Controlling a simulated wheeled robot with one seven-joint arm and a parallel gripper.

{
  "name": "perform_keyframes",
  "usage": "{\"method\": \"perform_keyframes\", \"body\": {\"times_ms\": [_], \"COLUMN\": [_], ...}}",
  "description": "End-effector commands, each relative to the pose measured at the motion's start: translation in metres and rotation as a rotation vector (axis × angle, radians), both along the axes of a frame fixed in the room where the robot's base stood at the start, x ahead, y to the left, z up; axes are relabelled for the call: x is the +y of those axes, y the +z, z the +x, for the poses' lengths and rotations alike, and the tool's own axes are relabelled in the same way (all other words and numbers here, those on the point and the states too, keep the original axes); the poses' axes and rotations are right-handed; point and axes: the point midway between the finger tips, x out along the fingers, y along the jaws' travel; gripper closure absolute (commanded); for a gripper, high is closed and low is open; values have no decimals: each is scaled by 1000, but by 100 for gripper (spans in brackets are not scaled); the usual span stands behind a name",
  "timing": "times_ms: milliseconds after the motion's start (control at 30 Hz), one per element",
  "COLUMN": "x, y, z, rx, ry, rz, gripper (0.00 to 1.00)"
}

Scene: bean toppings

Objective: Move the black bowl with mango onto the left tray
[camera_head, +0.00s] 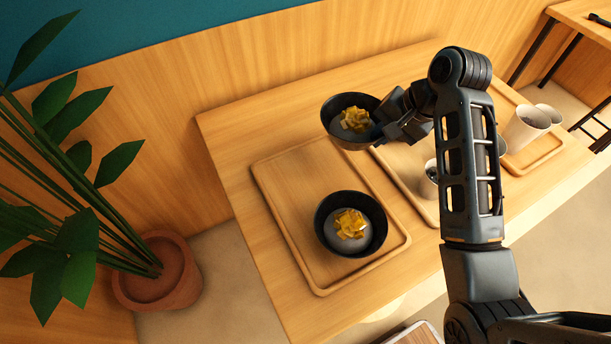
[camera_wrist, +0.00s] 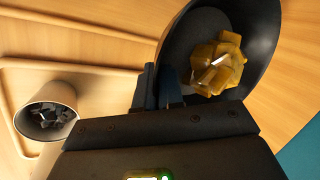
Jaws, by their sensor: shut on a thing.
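A black bowl with yellow mango cubes (camera_head: 334,111) is held by my gripper (camera_head: 383,121) at its right rim, near the back of the table. It looks raised and slightly tilted. In the wrist view the bowl (camera_wrist: 262,72) is at the upper right, and my gripper (camera_wrist: 170,85) is shut on its wall. A second black bowl with mango (camera_head: 329,245) stands on the near half of the left tray (camera_head: 283,187). The far half of that tray is bare. The held bowl is beyond the tray's far right corner.
A middle tray (camera_head: 397,163) lies partly behind my arm, with a cup of dark pieces (camera_head: 430,178), also in the wrist view (camera_wrist: 45,118). A right tray (camera_head: 540,152) holds white cups (camera_head: 527,125). A potted plant (camera_head: 160,280) stands left of the table.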

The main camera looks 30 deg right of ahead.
Motion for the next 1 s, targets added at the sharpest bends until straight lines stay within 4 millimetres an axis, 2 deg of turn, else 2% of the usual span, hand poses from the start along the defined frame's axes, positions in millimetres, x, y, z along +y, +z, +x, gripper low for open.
{"method": "perform_keyframes", "body": {"times_ms": [300,500,667,900,1000], "x": [65,94,102,101,101], "y": [-39,-58,-64,-95,-102], "z": [15,23,25,24,24], "rx": [3,1,0,2,0], "ry": [5,1,1,-1,-1], "rz": [1,0,0,1,0], "gripper": [100,100,100,100,100]}}
